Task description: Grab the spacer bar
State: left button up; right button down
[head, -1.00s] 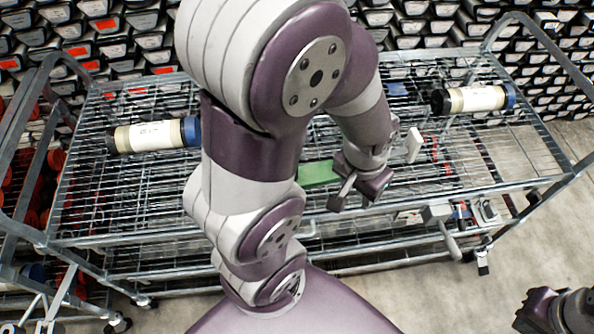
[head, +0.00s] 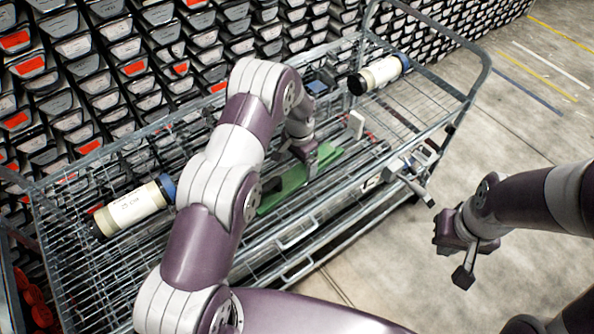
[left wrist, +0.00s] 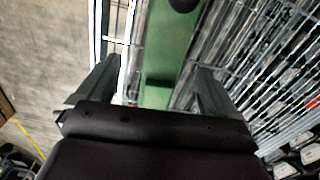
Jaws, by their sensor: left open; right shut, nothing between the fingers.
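The spacer bar, which I take to be the green bar (head: 291,184), lies on the wire shelf of the cart (head: 400,110). My left arm covers part of it in the head view. My left gripper (head: 313,160) is low over the bar's far part. In the left wrist view the green bar (left wrist: 168,42) runs between the two spread fingers of my open left gripper (left wrist: 155,85). Gaps show on both sides, and I cannot tell the height left between fingers and bar. My right gripper (head: 455,258) is shut and empty, out over the floor at the right.
Two capped cream tubes lie on the shelf, one at left (head: 135,207) and one at back right (head: 381,74). A white block (head: 356,123) stands just beyond my left gripper. A rack of trays (head: 120,60) backs the cart. The floor at right is open.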

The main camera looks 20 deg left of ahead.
aim_at(297, 174)
pick_arm(q)
jog(key=f, duration=0.1)
jog(key=f+p, duration=0.1)
jog(key=f, duration=0.1)
jog(key=f+p, duration=0.1)
jog(key=f, duration=0.1)
jog(key=shift+w+a, duration=0.15)
jog(key=shift+a, duration=0.1)
jog(key=shift+f, duration=0.4)
jog(key=shift+w, duration=0.1)
jog(key=c, duration=1.6)
jog(key=shift+r, duration=0.15)
